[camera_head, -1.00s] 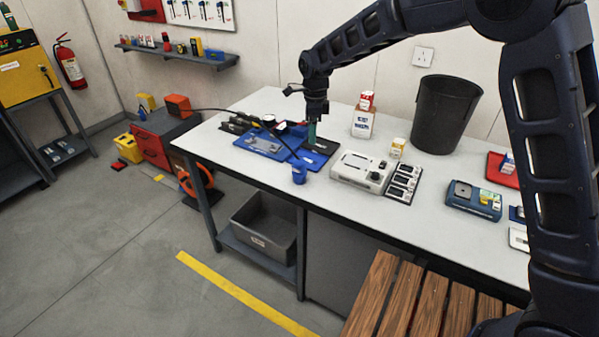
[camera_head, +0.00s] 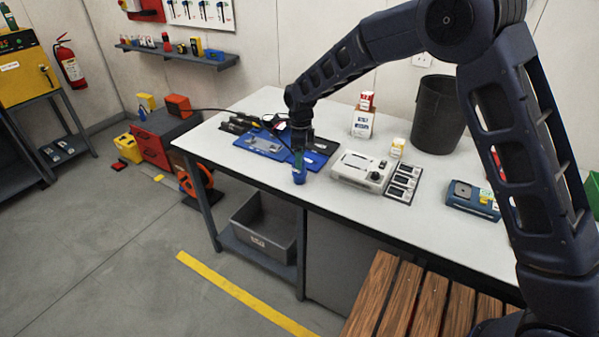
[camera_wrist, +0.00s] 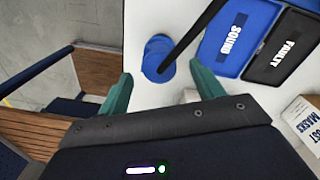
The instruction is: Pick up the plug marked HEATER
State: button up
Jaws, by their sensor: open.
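A blue round plug-like piece (camera_head: 299,175) stands near the table's front edge, with a dark cable running up and back from it. No HEATER marking can be read on it. It also shows in the wrist view (camera_wrist: 155,58). My gripper (camera_head: 300,152) is just above it, pointing down. In the wrist view the two green fingers of my gripper (camera_wrist: 161,78) are apart with nothing between them. The blue piece lies just beyond the tips, between them in the picture. Whether they touch it cannot be told.
A blue tray marked SOUND (camera_wrist: 232,62) and a black tray marked FAULTY (camera_wrist: 262,72) lie close by. A white device (camera_head: 358,172), a dust mask box (camera_head: 361,124) and a black bin (camera_head: 437,115) stand to the right. The table's front edge is near the blue piece.

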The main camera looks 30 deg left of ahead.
notch_tip(320, 180, down, 4)
jog(key=shift+r, duration=0.15)
jog(key=shift+c, duration=0.3)
jog(key=c, duration=1.1)
jog(key=shift+c, duration=0.2)
jog(key=shift+r, duration=0.1)
